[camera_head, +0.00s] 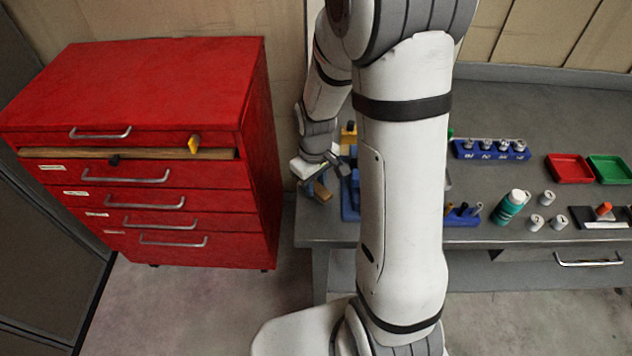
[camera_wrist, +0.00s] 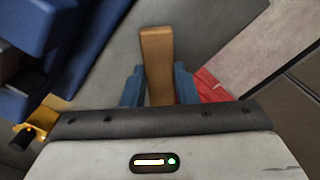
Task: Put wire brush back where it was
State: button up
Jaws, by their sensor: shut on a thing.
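The wire brush shows as a brown wooden bar (camera_wrist: 157,65) in the wrist view, standing between the two blue fingers of my gripper (camera_wrist: 158,88). My gripper is shut on it. In the head view, my gripper (camera_head: 316,184) is at the left end of the grey workbench, and the brown brush (camera_head: 322,191) juts out below it. The brush's bristles cannot be made out. A blue holder (camera_head: 350,205) stands on the bench just right of my gripper, partly hidden by my arm. Blue parts also fill the upper left of the wrist view (camera_wrist: 60,65).
A blue socket rack (camera_head: 490,150), red tray (camera_head: 570,168), green tray (camera_head: 609,168), green bottle (camera_head: 511,206) and several cans are on the right. A yellow-black item (camera_wrist: 42,120) is near my gripper.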

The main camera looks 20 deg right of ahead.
aim_at(316, 186)
jog(key=shift+s+f, duration=0.1)
jog(key=shift+f, duration=0.1)
jog(key=shift+f, duration=0.25)
jog(key=o, duration=1)
jog(key=shift+r, duration=0.1)
notch_tip(316, 186, up, 12)
jog(key=s+r+m+t, duration=0.1)
jog(key=s+r, duration=0.1)
jog(key=s, duration=0.2)
jog(key=s+r+m+t, duration=0.1)
jog(key=s+r+m, duration=0.1)
jog(key=s, duration=0.3)
jog(key=s+r+m+t, duration=0.1)
jog(key=s+r+m, duration=0.1)
jog(key=s, duration=0.3)
jog(key=shift+r, duration=0.9)
